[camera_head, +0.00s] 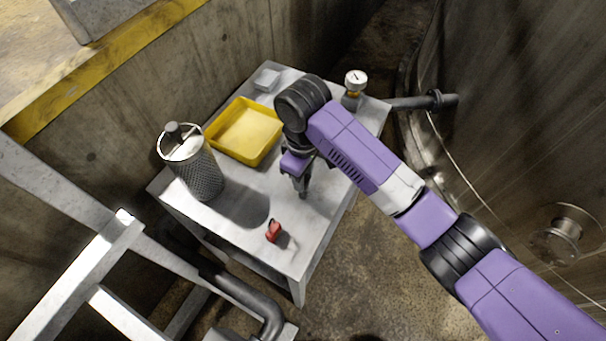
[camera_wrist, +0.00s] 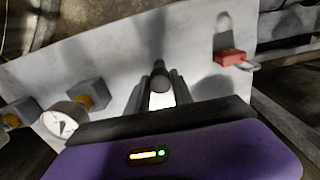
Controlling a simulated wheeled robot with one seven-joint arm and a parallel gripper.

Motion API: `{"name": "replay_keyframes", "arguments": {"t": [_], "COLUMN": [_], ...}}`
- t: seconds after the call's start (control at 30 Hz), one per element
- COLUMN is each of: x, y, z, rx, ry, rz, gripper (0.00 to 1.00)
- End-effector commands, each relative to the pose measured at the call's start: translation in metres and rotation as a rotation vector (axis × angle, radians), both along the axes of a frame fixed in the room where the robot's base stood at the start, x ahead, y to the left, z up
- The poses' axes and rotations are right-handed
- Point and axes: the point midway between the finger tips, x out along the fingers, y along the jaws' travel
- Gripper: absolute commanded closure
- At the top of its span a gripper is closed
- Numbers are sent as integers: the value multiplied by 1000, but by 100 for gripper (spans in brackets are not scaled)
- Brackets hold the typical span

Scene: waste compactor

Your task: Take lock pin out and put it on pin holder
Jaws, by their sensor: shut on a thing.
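My gripper (camera_head: 301,187) points down over the right part of the grey table. In the wrist view its fingers (camera_wrist: 160,95) are closed around a dark, round-ended rod (camera_wrist: 158,76), which looks like the lock pin. The rod's lower end is hard to make out, and I cannot tell whether it touches the tabletop. I cannot clearly identify the pin holder. A small pale grey block (camera_head: 267,78) at the table's back corner is one candidate.
The table (camera_head: 285,262) bears a yellow tray (camera_head: 222,148), a mesh cylinder (camera_head: 204,178), a red padlock-like piece (camera_head: 273,231) at the front and a gauge (camera_head: 356,78) at the back right. A large metal tank (camera_head: 500,130) stands right, with a pipe (camera_head: 415,102) reaching toward the table.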

Motion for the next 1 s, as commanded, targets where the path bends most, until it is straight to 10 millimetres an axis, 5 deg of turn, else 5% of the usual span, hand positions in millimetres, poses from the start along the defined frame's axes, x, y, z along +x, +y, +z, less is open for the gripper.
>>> {"name": "replay_keyframes", "arguments": {"t": [0.23, 0.27, 0.37, 1.0], "x": [0, 0, 0, 0], "y": [0, 0, 0, 0], "z": [1, 1, 1, 10], "rx": [-1, -1, -1, 0], "ry": [-1, -1, -1, 0], "rz": [0, 0, 0, 0], "gripper": [100, 66, 47, 50]}}
